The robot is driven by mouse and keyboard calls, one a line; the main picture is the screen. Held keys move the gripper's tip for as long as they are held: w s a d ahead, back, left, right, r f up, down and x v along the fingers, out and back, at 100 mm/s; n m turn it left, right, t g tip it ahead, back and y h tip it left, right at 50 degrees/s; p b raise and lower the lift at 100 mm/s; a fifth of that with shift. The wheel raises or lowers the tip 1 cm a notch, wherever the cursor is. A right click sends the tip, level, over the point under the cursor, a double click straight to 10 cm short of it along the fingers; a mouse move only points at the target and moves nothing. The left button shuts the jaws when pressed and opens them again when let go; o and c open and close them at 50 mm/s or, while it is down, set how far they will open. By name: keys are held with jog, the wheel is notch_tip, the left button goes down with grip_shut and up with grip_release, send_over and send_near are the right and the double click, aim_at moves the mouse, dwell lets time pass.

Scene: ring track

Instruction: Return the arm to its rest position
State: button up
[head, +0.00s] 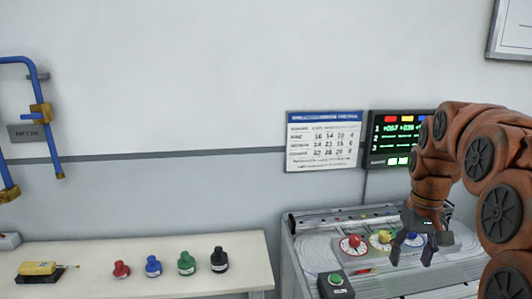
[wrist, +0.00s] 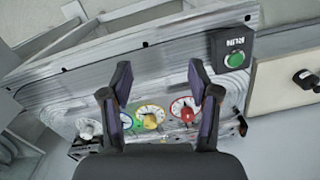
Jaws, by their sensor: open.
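My orange-brown arm bends over from the right side of the head view. My gripper (head: 411,262) hangs pointing down over the ring track machine (head: 313,248), its fingers apart and nothing between them. In the wrist view my gripper (wrist: 160,92) shows both dark fingers spread, with the machine beyond them. Red, yellow and blue knobs on round dials sit on the machine; the red knob (head: 354,241) is left of my gripper, the blue one is partly behind it.
A green RUN button (head: 336,280) sits on the machine's front left. A pale table (head: 200,287) at left holds several ink bottles and a yellow tool (head: 39,268). A wall chart (head: 324,141) and a lit display (head: 394,137) hang behind. Blue pipes (head: 45,105) run at far left.

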jog(key=s+a+f+p, duration=0.1)
jog(key=s+a, duration=0.3)
jog(key=s, duration=0.5)
jog(key=s+a+f+p, duration=0.2)
jog(key=s+a, duration=0.3)
jog(key=s, duration=0.4)
jog(key=s+a+f+n+g+p, duration=0.1)
jog(key=s+a, duration=0.3)
jog(key=s, duration=0.5)
jog(key=shift+s+a+f, duration=0.15)
jog(key=shift+s+f, duration=0.25)
jog(key=shift+f, duration=0.15)
jog(key=shift+c, duration=0.4)
